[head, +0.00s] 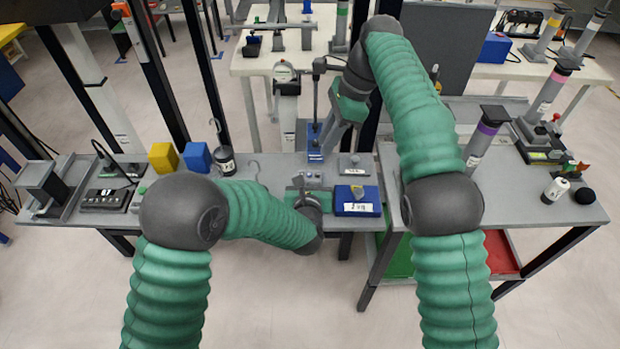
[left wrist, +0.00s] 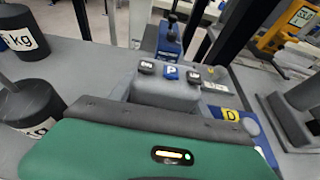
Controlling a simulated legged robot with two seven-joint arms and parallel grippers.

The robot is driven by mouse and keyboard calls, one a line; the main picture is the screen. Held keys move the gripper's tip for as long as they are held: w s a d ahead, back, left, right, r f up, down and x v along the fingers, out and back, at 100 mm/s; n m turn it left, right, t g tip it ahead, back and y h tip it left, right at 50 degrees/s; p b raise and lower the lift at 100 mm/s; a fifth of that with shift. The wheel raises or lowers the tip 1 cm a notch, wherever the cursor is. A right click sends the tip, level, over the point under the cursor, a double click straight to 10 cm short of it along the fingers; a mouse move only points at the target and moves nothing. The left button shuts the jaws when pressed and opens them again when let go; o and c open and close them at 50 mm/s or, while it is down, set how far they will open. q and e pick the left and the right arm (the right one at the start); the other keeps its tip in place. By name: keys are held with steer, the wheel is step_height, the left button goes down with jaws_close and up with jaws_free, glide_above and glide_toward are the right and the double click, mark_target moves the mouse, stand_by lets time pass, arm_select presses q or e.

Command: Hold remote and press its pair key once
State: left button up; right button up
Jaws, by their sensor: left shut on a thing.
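The left wrist view shows the remote (left wrist: 168,92) with a blue key marked P (left wrist: 171,72) between two dark keys, whose markings are too small to read. The left jaws are shut on the remote; their tips are largely hidden. My right gripper (head: 328,146) points down from above, beyond the remote and apart from it. Its fingertips are too small to tell open from shut.
A blue box (head: 357,209) with a white label stands right of the remote. A blue-based stand (head: 315,142) with a dark rod is behind it. Yellow (head: 163,157) and blue blocks (head: 197,157) and a dark weight (head: 225,160) stand to the left.

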jaws_close()
stand_by(1.4)
